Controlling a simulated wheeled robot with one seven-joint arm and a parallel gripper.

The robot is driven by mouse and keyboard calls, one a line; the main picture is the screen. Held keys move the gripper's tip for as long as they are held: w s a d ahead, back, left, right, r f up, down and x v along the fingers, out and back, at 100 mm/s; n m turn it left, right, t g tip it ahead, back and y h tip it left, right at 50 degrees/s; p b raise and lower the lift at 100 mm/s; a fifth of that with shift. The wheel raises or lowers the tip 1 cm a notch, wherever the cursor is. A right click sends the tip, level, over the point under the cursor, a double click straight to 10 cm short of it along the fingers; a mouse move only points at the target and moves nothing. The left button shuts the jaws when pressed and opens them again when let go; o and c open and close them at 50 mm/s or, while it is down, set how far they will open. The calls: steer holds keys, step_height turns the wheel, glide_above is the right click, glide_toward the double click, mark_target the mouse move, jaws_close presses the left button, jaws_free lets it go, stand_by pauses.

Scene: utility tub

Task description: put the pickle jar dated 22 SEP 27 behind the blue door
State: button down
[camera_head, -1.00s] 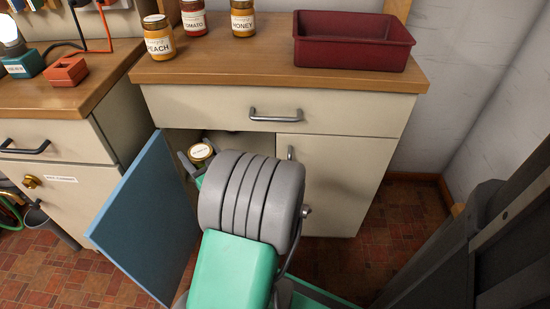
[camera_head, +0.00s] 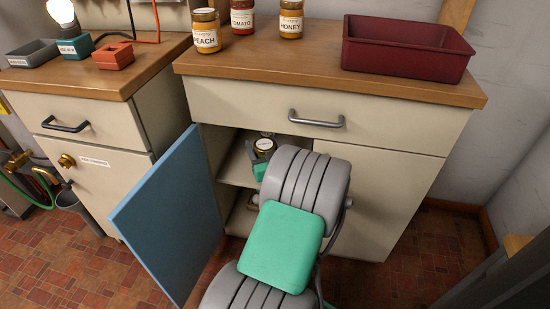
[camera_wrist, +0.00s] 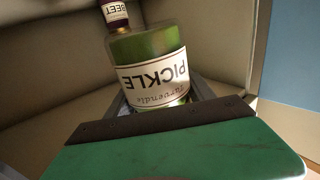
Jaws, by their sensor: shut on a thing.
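The pickle jar (camera_wrist: 155,55) is green with a white label reading PICKLE, inverted in the wrist view; no date is readable. The blue door (camera_head: 172,215) stands wide open to the left of my arm. Whether the jar touches the shelf I cannot tell.
A jar labelled BEET (camera_wrist: 115,13) is beyond the pickle jar in the wrist view. Peach (camera_head: 206,32), tomato (camera_head: 242,16) and honey (camera_head: 291,20) jars and a dark red tray (camera_head: 408,48) stand on the counter. The cream door (camera_head: 375,195) at right is shut.

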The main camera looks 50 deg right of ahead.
steer(key=w+d+f+b, duration=0.1)
steer(key=d+f, duration=0.1)
steer(key=f, duration=0.1)
steer(key=w+d+f+b, duration=0.1)
steer(key=d+f+b, duration=0.1)
steer(key=f, duration=0.1)
steer(key=w+d+f+b, duration=0.1)
steer(key=d+f+b, duration=0.1)
steer(key=f, duration=0.2)
steer(key=shift+w, duration=0.35)
steer(key=shift+r, duration=0.2)
steer(key=shift+c, duration=1.8)
jaws_free()
steer(key=shift+f, duration=0.25)
steer(key=shift+s+a+r, duration=0.1)
steer(key=shift+s+r, duration=0.05)
steer(key=shift+r, duration=0.05)
steer(key=p+v, duration=0.2)
steer(key=v, duration=0.9)
steer(key=shift+s+a+p, duration=0.25)
steer(key=shift+a+p, duration=0.05)
steer(key=shift+p, duration=0.1)
